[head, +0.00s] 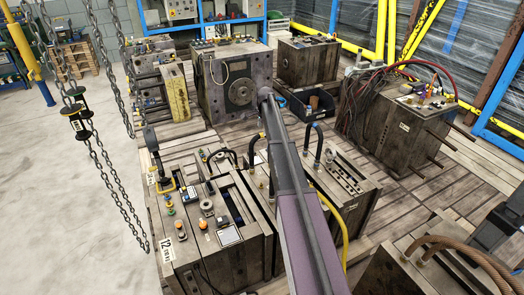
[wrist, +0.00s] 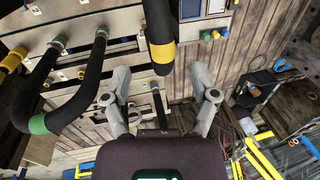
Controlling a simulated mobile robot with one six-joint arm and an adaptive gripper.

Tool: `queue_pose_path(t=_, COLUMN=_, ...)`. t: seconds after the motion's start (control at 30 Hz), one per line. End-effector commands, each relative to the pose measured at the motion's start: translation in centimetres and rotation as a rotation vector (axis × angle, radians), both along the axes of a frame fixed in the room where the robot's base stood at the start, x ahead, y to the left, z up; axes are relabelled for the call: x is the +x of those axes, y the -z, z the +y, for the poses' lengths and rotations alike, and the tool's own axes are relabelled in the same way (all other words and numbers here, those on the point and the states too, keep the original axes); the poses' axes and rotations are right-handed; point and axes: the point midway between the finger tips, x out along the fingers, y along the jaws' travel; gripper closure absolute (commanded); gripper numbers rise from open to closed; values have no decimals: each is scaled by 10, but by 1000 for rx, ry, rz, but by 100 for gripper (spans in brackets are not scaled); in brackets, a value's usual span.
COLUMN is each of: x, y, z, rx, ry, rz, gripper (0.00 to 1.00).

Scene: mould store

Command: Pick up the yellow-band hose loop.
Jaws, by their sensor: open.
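In the wrist view a thick black hose with a yellow band (wrist: 162,52) comes down from the top edge. Its banded end lies between my open fingertips in the picture; I cannot tell the depth gap. The rest of this loop is cut off above. My gripper (wrist: 160,72) is open, one finger on each side, with nothing held. A second black hose loop (wrist: 72,106) with a green band curves at the left. In the head view dark hose loops (head: 318,145) stand on the near moulds beside my arm; their bands are too small to tell, and my gripper cannot be made out.
A near mould (head: 215,245) carries small fittings and a label. Another mould (head: 380,120) with red hoses stands at the right. Chains (head: 80,125) hang at the left. A dark bin (head: 305,103) sits behind my arm. Bare floor (head: 60,190) lies at the left.

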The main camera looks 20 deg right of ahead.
Motion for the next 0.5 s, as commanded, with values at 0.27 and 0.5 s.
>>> queue_pose_path(t=0.27, x=4, y=15, z=-2, rx=0, ry=0, rz=0, gripper=24)
queue_pose_path(t=0.5, x=9, y=34, z=-4, rx=0, ry=0, rz=0, gripper=24)
